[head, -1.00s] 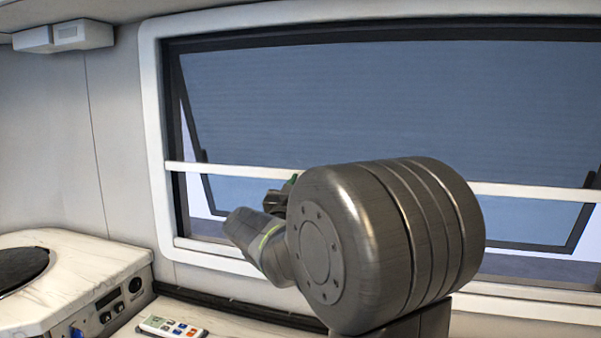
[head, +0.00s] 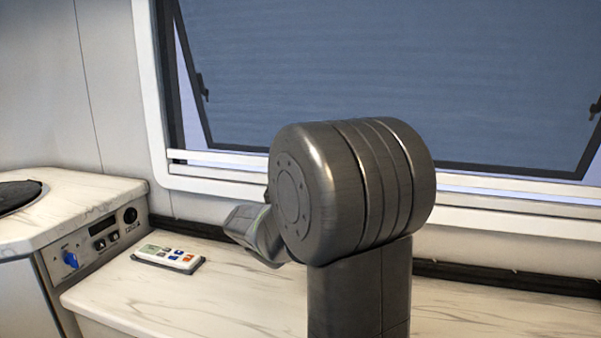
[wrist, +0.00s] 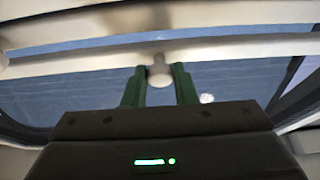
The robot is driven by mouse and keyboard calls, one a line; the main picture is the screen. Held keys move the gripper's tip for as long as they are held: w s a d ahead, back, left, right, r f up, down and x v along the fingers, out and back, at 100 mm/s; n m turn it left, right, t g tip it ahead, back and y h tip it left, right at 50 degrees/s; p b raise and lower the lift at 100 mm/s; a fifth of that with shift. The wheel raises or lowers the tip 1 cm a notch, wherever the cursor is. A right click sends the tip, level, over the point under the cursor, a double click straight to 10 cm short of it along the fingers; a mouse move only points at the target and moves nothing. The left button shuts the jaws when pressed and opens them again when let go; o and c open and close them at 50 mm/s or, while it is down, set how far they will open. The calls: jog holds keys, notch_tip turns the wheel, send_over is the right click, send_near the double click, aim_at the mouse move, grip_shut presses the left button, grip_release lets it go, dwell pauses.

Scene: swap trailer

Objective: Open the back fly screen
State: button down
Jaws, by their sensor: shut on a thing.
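The back window's white screen bar (head: 222,160) runs across the bottom of the window, just above the lower frame. Above it the pane area looks blue-grey with faint horizontal lines (head: 330,70). In the wrist view the pale bar (wrist: 90,62) crosses the picture, with a small round tab (wrist: 160,76) at its middle. My gripper (wrist: 159,72) has its two green fingers on either side of this tab, shut on it. In the head view my arm hides the gripper and the tab.
A white window frame (head: 150,95) surrounds the opening, with the tilted-out pane's dark edge (head: 470,169) behind. A remote (head: 168,257) lies on the marble counter (head: 120,298). A panel with a blue knob (head: 70,259) stands at left.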

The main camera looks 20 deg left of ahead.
jog(key=shift+f, duration=0.15)
jog(key=c, duration=1.2)
grip_release()
jog(key=shift+s, duration=0.1)
jog(key=v, duration=1.3)
jog(key=shift+s, duration=0.35)
jog(key=x, duration=1.4)
